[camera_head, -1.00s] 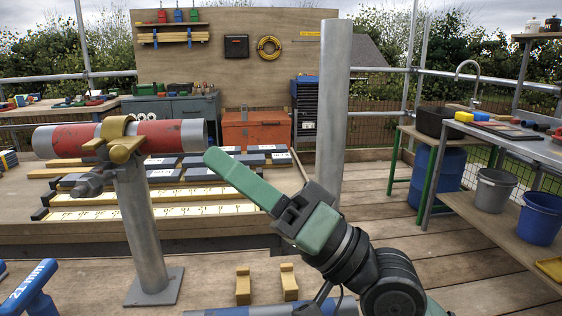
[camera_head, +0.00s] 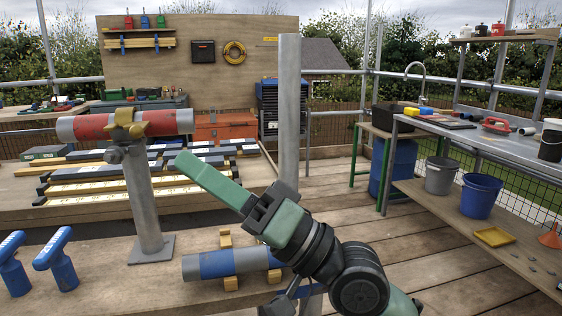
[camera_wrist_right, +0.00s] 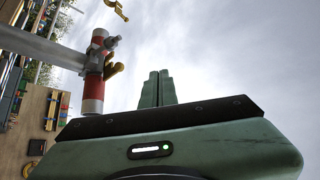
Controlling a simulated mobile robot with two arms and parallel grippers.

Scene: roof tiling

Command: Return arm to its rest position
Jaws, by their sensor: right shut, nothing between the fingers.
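My right arm reaches in from the lower right in the head view. Its green gripper (camera_head: 183,160) is shut and empty, raised and pointing up and to the left. In the right wrist view its two fingers (camera_wrist_right: 157,76) lie together against the sky with nothing between them. In the head view the fingertips overlap the picture of the roof-tile rows but appear to be in free air. My left gripper is not in view.
A red and grey pipe (camera_head: 100,127) rests on a metal post with a yellow clamp (camera_head: 127,122). A blue and grey pipe (camera_head: 215,264) lies on wooden blocks. A tall grey post (camera_head: 289,110) stands behind my arm. Wooden decking (camera_head: 400,240) is clear at right.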

